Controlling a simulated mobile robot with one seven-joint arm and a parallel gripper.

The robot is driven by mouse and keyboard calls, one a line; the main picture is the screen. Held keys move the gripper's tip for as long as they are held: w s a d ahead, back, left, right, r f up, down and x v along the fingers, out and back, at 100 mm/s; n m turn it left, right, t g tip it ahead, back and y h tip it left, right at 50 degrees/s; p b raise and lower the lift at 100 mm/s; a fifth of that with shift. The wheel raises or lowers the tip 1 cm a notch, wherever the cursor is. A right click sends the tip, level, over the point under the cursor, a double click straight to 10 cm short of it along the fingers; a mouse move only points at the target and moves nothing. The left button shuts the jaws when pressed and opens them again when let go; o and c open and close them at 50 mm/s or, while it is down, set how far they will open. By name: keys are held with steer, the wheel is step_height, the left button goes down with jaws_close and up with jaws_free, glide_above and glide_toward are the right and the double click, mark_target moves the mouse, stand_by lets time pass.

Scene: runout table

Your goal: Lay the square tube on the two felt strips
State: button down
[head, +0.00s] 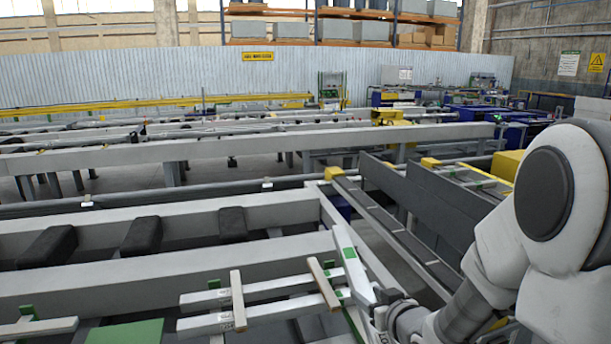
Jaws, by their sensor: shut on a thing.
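A pale square tube (352,263) with a green label stands out at a steep slant at the lower right of centre. My gripper (379,309), at the lower edge of the view, is shut on its lower end. The tube's upper end is free, in front of the grey table frame. Narrow green strips show at the lower middle (355,324) and at the lower left (27,311); I cannot tell whether these are the felt strips. Parts of the fingers are hidden by the tube and the wrist.
Two more pale tubes (206,299) lie left of my gripper, with wooden battens (237,298) across them. A green sheet (126,333) lies at the lower left. Dark blocks (141,236) sit between the table's grey beams (180,263). Dark channels (400,231) run behind my gripper.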

step_height(320, 180, down, 10)
steer(key=w+m+h, duration=0.2)
steer(key=m+h, duration=0.1)
steer(key=shift+h, duration=0.3)
steer(key=shift+d+r, duration=0.15)
steer(key=shift+d, duration=0.15)
